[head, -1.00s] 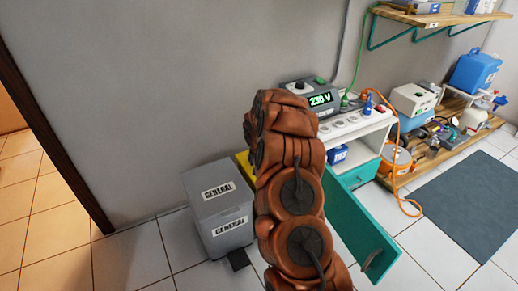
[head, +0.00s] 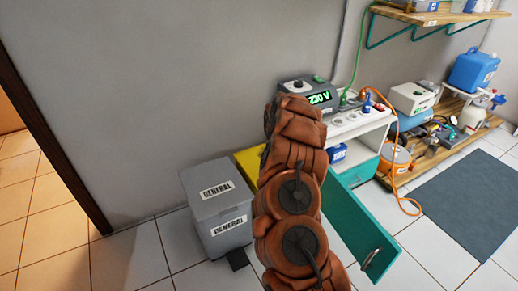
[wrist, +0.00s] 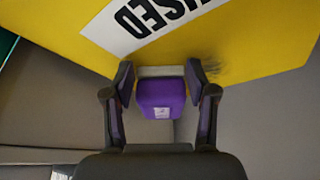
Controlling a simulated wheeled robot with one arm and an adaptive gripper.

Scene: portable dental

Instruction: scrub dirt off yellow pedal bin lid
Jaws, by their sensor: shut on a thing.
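The yellow pedal bin lid (head: 250,163) shows in the head view between the grey bin and my arm, which hides most of the bin. In the wrist view the yellow lid (wrist: 250,45) fills the top, with a white label reading "USED" in part, upside down. A dark smudge of dirt (wrist: 212,68) lies on the lid just right of the gripper. My gripper (wrist: 160,90) is shut on a purple block-shaped scrubber (wrist: 161,97) with a pale strip at its far side. The strip is at the lid's near edge; I cannot tell whether it touches.
A grey bin labelled GENERAL (head: 218,205) stands left of the yellow one. An open teal cabinet door (head: 352,225) is right of my arm. A white cabinet (head: 355,130) carries a 230 V unit (head: 312,95). Floor at the left is clear.

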